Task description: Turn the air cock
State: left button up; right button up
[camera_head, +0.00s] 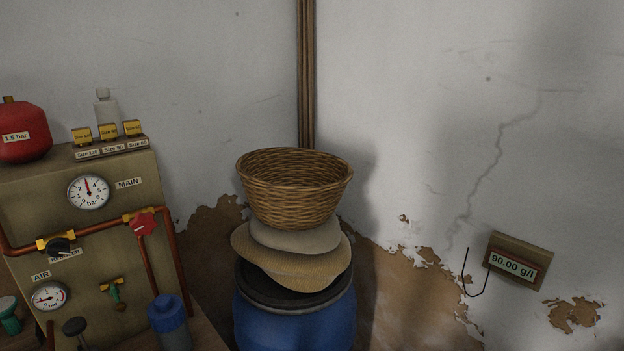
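The air panel (120,240) is a khaki cabinet at the left of the head view. An "AIR" label (41,276) sits above a small round gauge (49,295), whose reading is too small to tell. To its right is a small brass cock with a green handle (115,291). Higher up, a black knob (60,246) and a red star-shaped knob (145,222) sit on copper pipe, with a partly hidden label under the black one. I cannot tell for certain which is the air cock. Neither of my grippers is in view.
A red tank (22,131) stands at far left.

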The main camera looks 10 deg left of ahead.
aim_at(114, 291)
jog(key=u, duration=1.45)
